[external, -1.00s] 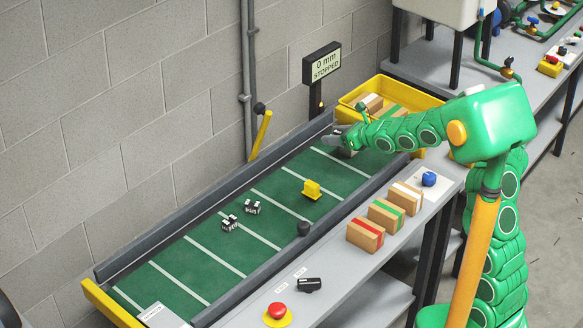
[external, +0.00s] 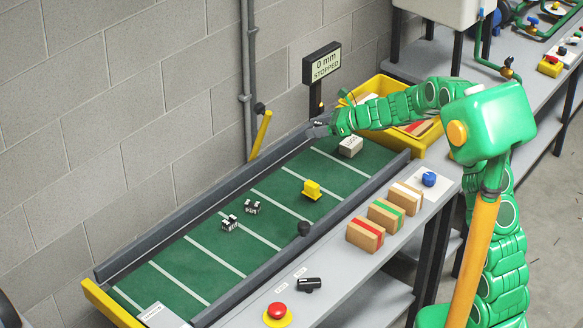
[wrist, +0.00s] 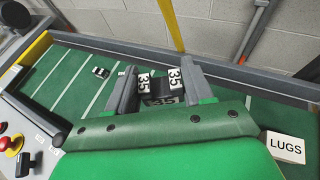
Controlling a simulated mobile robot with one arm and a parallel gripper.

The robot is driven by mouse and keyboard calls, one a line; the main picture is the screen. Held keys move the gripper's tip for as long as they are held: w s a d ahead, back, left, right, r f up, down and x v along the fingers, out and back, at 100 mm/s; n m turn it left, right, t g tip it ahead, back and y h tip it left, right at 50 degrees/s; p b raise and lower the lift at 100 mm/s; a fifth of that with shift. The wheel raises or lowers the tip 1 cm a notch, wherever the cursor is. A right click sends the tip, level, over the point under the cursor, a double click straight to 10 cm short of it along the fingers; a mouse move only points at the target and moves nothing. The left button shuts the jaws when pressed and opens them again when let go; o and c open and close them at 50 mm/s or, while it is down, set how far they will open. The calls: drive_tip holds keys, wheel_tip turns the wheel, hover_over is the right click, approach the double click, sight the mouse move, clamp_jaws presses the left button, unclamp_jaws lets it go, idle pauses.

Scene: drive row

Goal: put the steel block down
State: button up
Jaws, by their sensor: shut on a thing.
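A dark block with white "35" labels (wrist: 158,86), which I take as the steel block, sits between my gripper's fingers in the wrist view. My gripper (external: 318,130) is shut on it, over the far edge of the green conveyor belt (external: 285,190), near its right end. The gripper also shows in the wrist view (wrist: 162,84). The block is hard to make out in the external view, and I cannot tell its height above the belt.
A white block marked LUGS (external: 350,147) sits on the belt right of my gripper. A yellow piece (external: 312,189) and two small dark labelled blocks (external: 230,223) lie further left.

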drive_tip(key=s+a+f+n+g, duration=0.3)
drive_tip(key=s+a+n+g, duration=0.15)
drive_tip(key=s+g, duration=0.2)
drive_tip(key=n+g, duration=0.3)
drive_tip(key=n, duration=0.1)
hover_over(279, 192)
drive_tip(key=s+d, duration=0.2)
drive_tip(key=shift+m, duration=0.25)
drive_tip(key=f, duration=1.1)
drive_tip(key=shift+a+f, duration=0.1)
drive_tip(key=shift+a, duration=0.1)
drive_tip(key=shift+w+a+f, duration=0.35)
drive_tip(key=shift+w+f, duration=0.1)
drive_tip(key=shift+f, duration=0.3)
drive_tip(key=shift+w+a+f, duration=0.3)
drive_tip(key=shift+w+f, duration=0.1)
drive_tip(key=shift+f, duration=0.3)
drive_tip(key=shift+w+a+f, duration=0.2)
drive_tip(key=shift+w+f, duration=0.05)
drive_tip(key=shift+f, duration=1.55)
drive_tip(key=shift+f, duration=0.15)
